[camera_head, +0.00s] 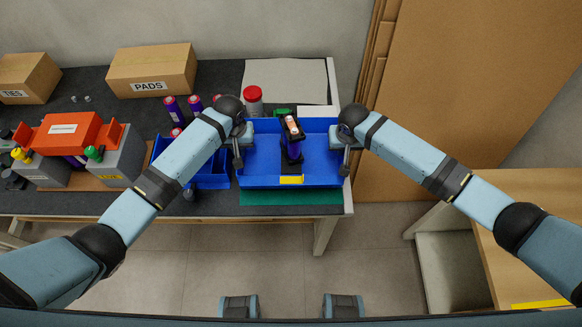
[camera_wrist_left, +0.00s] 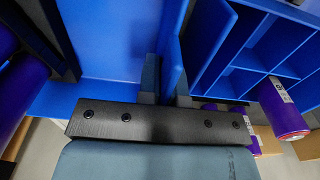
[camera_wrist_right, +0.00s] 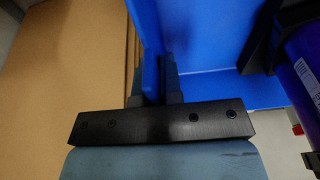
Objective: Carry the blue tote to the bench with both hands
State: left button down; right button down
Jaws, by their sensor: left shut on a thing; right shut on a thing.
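The blue tote (camera_head: 262,168) is over the right end of the dark bench (camera_head: 222,78), above a green mat (camera_head: 275,198). I cannot tell whether it touches the mat. It looks level and holds a dark stand with a purple cylinder (camera_head: 293,145). My left gripper (camera_head: 238,157) is shut on its left wall; the wall shows between the fingers in the left wrist view (camera_wrist_left: 171,62). My right gripper (camera_head: 346,160) is shut on its right wall, also seen in the right wrist view (camera_wrist_right: 150,50).
A divided blue bin (camera_head: 208,180) stands close to the tote's left side. An orange carrier (camera_head: 68,132), a PADS box (camera_head: 152,70), purple cylinders (camera_head: 173,108) and a red-capped jar (camera_head: 253,101) are on the bench. Large cardboard panels (camera_head: 460,90) stand right; a wooden table (camera_head: 530,255) is lower right.

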pick_arm(q)
jog(key=shift+f+b, duration=0.45)
jog(key=shift+f, duration=0.2)
pick_arm(e)
jog(key=shift+d+f, duration=0.1)
jog(key=shift+f, duration=0.55)
pick_arm(q)
jog(key=c, duration=1.3)
grip_release()
pick_arm(e)
jog(key=c, duration=1.3)
grip_release()
pick_arm(q)
jog(key=shift+r, duration=0.1)
pick_arm(e)
jog(key=shift+r, duration=0.1)
pick_arm(q)
notch_tip(320, 180, up, 12)
jog(key=shift+f, duration=0.1)
pick_arm(e)
jog(key=r, duration=0.4)
jog(key=s+r, duration=0.1)
jog(key=r, duration=0.7)
jog(key=shift+s, duration=0.4)
jog(key=shift+f, duration=0.1)
